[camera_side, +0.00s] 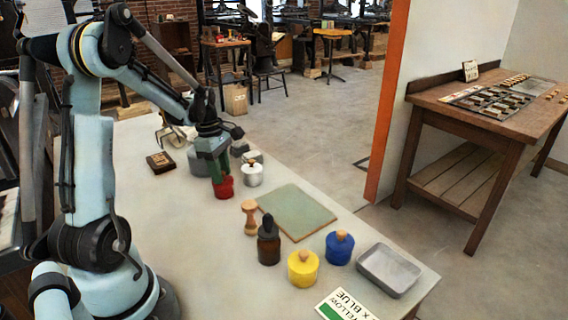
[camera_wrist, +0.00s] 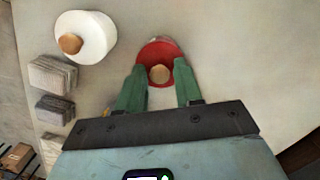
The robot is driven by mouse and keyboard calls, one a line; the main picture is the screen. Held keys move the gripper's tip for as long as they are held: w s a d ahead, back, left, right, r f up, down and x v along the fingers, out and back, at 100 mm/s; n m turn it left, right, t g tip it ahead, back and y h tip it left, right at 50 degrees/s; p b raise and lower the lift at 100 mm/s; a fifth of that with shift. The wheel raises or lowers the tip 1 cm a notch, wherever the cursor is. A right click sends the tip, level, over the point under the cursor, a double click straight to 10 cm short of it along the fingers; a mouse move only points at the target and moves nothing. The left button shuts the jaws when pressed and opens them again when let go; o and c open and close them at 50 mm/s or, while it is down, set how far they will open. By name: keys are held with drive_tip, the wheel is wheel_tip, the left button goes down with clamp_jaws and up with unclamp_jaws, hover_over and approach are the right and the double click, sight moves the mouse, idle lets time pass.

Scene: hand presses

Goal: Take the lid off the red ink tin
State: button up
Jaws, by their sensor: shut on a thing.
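The red ink tin (camera_side: 224,190) stands on the pale bench below my gripper (camera_side: 220,174) in the side view. In the wrist view its round red lid (camera_wrist: 160,48) has a wooden knob (camera_wrist: 160,74). My gripper's green fingers (camera_wrist: 161,68) stand on both sides of the knob and are shut on the lid by it. In the side view the fingers hide the top of the tin. I cannot tell whether there is a gap between lid and tin.
A white tin (camera_side: 252,175) stands close to the right. Grey blocks (camera_wrist: 52,75) are nearby. A green mat (camera_side: 297,212), wooden stamp (camera_side: 250,217), brown dropper bottle (camera_side: 268,243), yellow tin (camera_side: 303,270), blue tin (camera_side: 339,248) and grey tray (camera_side: 389,270) stand nearer the camera.

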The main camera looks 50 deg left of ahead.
idle(0.3)
clamp_jaws()
drive_tip(key=shift+r, duration=0.6)
wheel_tip(320, 180, up, 3)
drive_tip(key=shift+f, duration=0.2)
drive_tip(key=w+d+r, duration=0.2)
drive_tip(key=d+r, duration=0.5)
drive_tip(key=d, duration=0.4)
drive_tip(key=m, duration=0.1)
hover_over(231, 214)
wheel_tip(231, 214, down, 5)
drive_tip(key=f, duration=0.4)
drive_tip(key=shift+a+f, duration=0.2)
drive_tip(key=shift+f, duration=2.75)
drive_tip(key=shift+f, duration=0.1)
